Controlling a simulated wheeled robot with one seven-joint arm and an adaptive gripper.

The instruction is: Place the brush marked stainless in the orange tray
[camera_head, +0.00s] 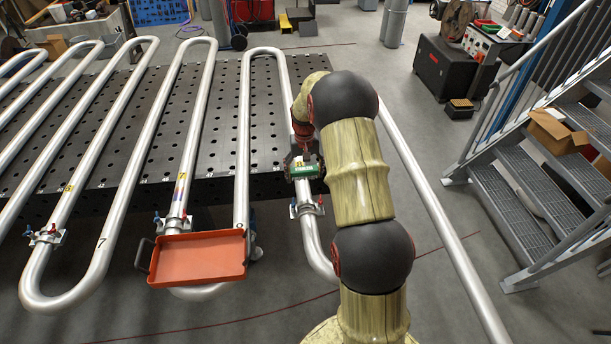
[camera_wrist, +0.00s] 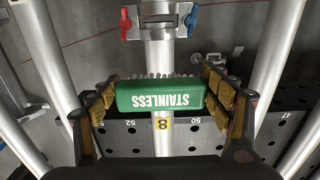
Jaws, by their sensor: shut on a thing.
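The brush (camera_wrist: 160,93) has a green block with white STAINLESS lettering and grey bristles. My gripper (camera_wrist: 163,88) is shut on it, with a finger pad at each end of the block. In the head view the brush (camera_head: 306,171) shows at the end of my arm, over a pipe near the table's front edge. I cannot tell whether its bristles touch the pipe. The orange tray (camera_head: 195,258) is to the left and nearer in the head view. It looks empty and sits at the lower bends of the pipes.
Silver serpentine pipes (camera_head: 136,115) run over the dark perforated table (camera_head: 112,140). Clamps with red and blue handles (camera_head: 307,208) stand on the pipes; one (camera_wrist: 160,20) shows beyond the brush. A dark handle (camera_head: 143,255) projects at the tray's left. Metal stairs (camera_head: 540,180) are at right.

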